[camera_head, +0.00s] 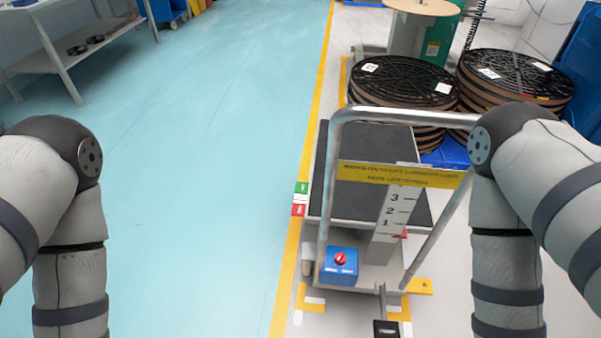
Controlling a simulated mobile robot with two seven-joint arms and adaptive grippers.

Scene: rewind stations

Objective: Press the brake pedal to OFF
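A lift cart (370,180) with a dark grey platform and a silver push handle stands right of centre. A black pedal (386,328) on a grey lever sticks out low at its near end, at the bottom edge of the view. I cannot tell from here whether it is up or down. A green tag (301,187) and a red tag (298,210) show at the cart's left side; their marks are too small to read. Both my arms bend down at the picture's sides, and both grippers are out of view.
A blue box (341,268) with a red knob sits at the cart's near end. A yellow label crosses the handle. Stacked black reels (405,80) stand behind the cart. Blue floor (200,190) to the left is clear, up to a grey shelf (60,50).

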